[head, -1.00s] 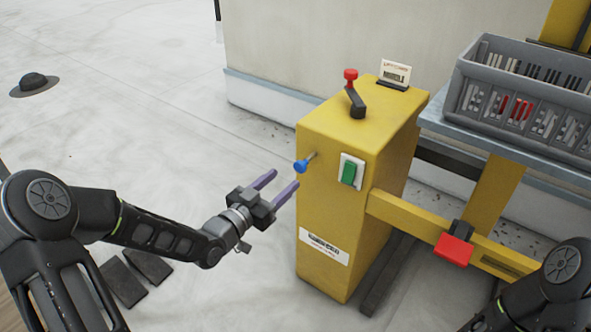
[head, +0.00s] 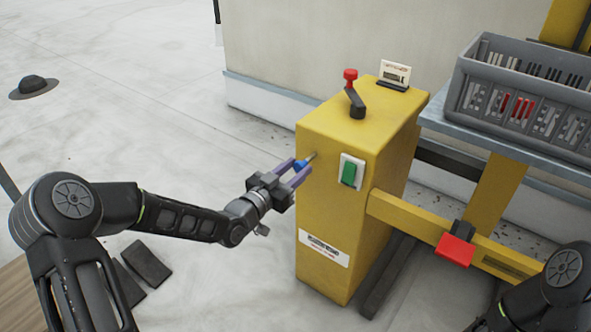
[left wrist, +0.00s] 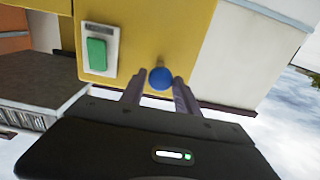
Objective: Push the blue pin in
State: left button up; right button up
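The blue pin (head: 300,165) sticks out of the left face of the yellow box (head: 330,215) on a short metal shaft. My left gripper (head: 298,172) is at the pin, with its two purple fingers open on either side of the blue head. In the left wrist view the round blue pin head (left wrist: 161,78) shows between the fingertips of the left gripper (left wrist: 158,86), nearer the right finger. I cannot tell whether a finger touches it. My right gripper is out of view; only part of the right arm shows at the lower right.
A green switch (head: 349,172) sits on the box just right of the pin. A black lever with a red knob (head: 351,75) and a small sign stand on top. A red pedal (head: 455,250) and a grey crate (head: 470,65) are at the right. The floor at left is mostly clear.

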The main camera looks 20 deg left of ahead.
pick_arm(q)
grip_shut()
dwell(1.0)
